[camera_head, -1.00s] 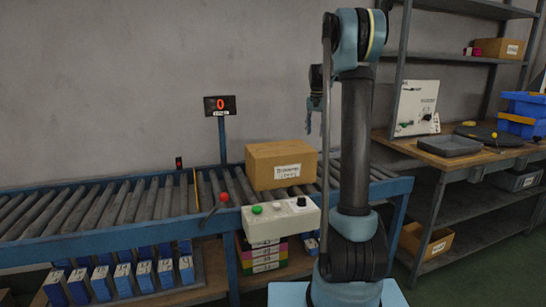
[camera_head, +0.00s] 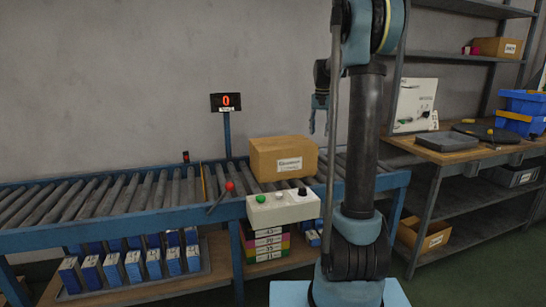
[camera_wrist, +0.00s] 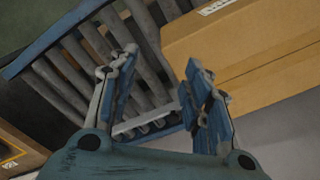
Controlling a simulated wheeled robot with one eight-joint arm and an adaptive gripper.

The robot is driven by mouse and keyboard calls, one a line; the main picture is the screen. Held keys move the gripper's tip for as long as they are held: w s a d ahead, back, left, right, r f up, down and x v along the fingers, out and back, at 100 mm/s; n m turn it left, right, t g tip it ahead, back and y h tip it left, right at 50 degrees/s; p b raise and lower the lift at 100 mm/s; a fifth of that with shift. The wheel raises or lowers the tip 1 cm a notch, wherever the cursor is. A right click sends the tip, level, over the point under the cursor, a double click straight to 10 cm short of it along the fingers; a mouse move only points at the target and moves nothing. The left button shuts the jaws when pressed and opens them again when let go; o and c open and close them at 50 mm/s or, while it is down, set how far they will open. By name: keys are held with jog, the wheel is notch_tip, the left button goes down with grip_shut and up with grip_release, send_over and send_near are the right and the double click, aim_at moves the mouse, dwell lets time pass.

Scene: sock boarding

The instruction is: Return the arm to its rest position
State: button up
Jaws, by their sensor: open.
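My gripper (camera_head: 320,115) hangs in the air at the left of my upright arm, above and behind the cardboard box (camera_head: 283,158) on the roller conveyor. In the wrist view my gripper (camera_wrist: 155,95) has its two fingers spread apart with nothing between them. The box also shows in the wrist view (camera_wrist: 240,45), to the right of the fingers and apart from them. My arm stands folded upward in front of the conveyor's right part and hides some of it.
The roller conveyor (camera_head: 80,235) runs along the wall with a control box (camera_head: 283,207) and a red-knobbed lever (camera_head: 230,187). A display reading 0 (camera_head: 226,102) stands behind it. Blue boxes (camera_head: 135,266) sit below. A workbench (camera_head: 455,153) with a grey tray (camera_head: 446,141) is at right.

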jog(key=s+a+f+n+t, duration=0.1)
jog(key=s+f+n, duration=0.2)
jog(key=s, duration=2.2)
jog(key=s+f+n+t, duration=0.1)
jog(key=s+f+n, duration=0.1)
jog(key=s+f, duration=1.3)
jog(key=s, duration=0.3)
jog(key=shift+s+a, duration=0.3)
jog(key=shift+a, duration=0.05)
jog(key=shift+s+f, duration=0.1)
jog(key=shift+f, duration=0.1)
jog(key=shift+c, duration=1.3)
jog(key=shift+a, duration=0.15)
